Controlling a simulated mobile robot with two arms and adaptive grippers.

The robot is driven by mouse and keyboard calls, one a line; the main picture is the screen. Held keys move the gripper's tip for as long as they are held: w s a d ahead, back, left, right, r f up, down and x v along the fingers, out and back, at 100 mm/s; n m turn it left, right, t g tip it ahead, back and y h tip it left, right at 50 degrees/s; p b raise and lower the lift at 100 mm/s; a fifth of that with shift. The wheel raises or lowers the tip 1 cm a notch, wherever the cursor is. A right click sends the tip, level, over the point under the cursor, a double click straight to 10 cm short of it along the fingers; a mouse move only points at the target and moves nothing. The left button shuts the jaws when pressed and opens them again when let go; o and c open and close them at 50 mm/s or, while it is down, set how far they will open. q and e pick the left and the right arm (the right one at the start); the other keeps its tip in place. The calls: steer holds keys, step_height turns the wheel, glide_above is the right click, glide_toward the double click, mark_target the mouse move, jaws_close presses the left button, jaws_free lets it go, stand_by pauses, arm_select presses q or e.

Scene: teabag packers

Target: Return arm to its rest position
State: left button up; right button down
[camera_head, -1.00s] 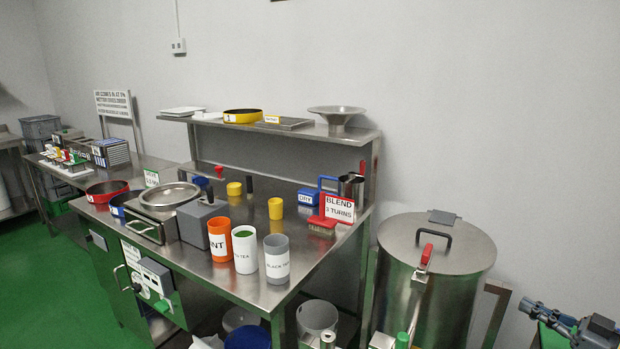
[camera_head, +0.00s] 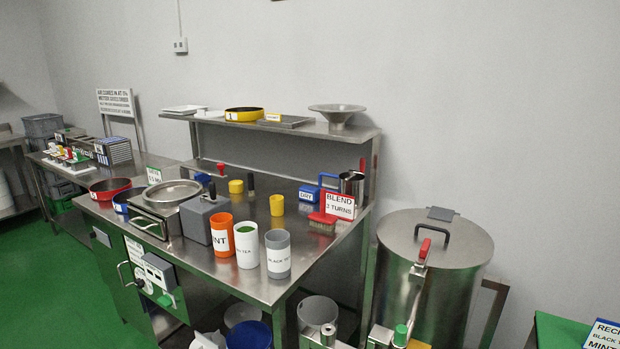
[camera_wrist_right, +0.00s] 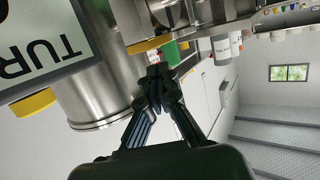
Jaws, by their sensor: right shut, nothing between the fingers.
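My right gripper (camera_wrist_right: 158,85) shows in the right wrist view with its fingers together and nothing between them. It is not in the head view now. Behind its fingertips in the wrist view are steel surfaces and a small green part (camera_wrist_right: 170,50), and I cannot tell how far off they are. My left gripper is in neither view. In the head view a large steel drum (camera_head: 430,290) with a lid and a red-handled lever (camera_head: 424,249) stands right of the bench.
A steel bench (camera_head: 262,285) carries an orange cup (camera_head: 222,235), a white cup (camera_head: 247,245), a grey cup (camera_head: 278,255), a round pan (camera_head: 170,191) and a "BLEND 3 TURNS" sign (camera_head: 339,205). A green-topped surface (camera_head: 560,331) with a sign (camera_head: 604,335) is at the lower right.

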steer(key=s+a+f+m+g+h, duration=0.2)
steer(key=s+a+f+g+h, duration=0.3)
steer(key=s+a, duration=0.5)
steer(key=s+d+g+h, duration=0.15)
steer(key=s+g, duration=0.35)
steer(key=s, duration=1.5)
step_height(320, 180, down, 27)
steer(key=s+g, duration=0.2)
steer(key=s+d+f+g, duration=0.1)
steer(key=s+d+f, duration=0.2)
steer(key=s+f, duration=1.3)
steer(key=shift+s+f, duration=0.15)
steer(key=shift+s, duration=0.2)
steer(key=shift+d, duration=0.1)
